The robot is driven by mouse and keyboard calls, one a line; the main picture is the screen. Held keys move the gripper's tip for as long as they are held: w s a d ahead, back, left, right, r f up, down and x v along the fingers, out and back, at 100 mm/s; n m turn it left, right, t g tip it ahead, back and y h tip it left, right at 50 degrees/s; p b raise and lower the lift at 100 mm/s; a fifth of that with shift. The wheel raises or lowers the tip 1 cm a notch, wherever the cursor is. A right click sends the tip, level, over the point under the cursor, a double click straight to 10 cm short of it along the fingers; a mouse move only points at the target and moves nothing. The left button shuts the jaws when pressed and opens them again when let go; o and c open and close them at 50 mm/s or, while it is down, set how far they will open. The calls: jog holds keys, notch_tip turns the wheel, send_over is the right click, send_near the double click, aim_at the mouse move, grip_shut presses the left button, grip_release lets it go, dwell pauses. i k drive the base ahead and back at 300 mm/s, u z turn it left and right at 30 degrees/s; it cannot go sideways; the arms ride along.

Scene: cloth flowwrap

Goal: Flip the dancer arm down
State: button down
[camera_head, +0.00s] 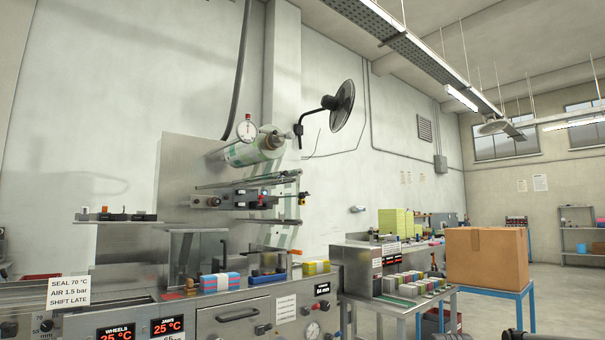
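The flow-wrap machine's steel back plate (180,165) stands left of the middle. A film roll (255,150) with green-and-white print is mounted near its top. Below the roll, several thin rods and rollers (240,183) stick out to the right, with film threaded down past them. A small orange-tipped part (302,199) shows at the right end of this group. The dancer arm appears to be among these rods, but at this size I cannot tell which one it is or how it is tilted. My gripper is not in view.
The machine's front panel (235,325) and a deck with coloured packs (220,282) lie below. A side table (400,300) holds more packs. A cardboard box (487,256) sits on a blue stand to the right. A black fan (343,105) hangs on the wall.

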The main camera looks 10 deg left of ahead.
aim_at(281, 174)
jog(key=i, duration=1)
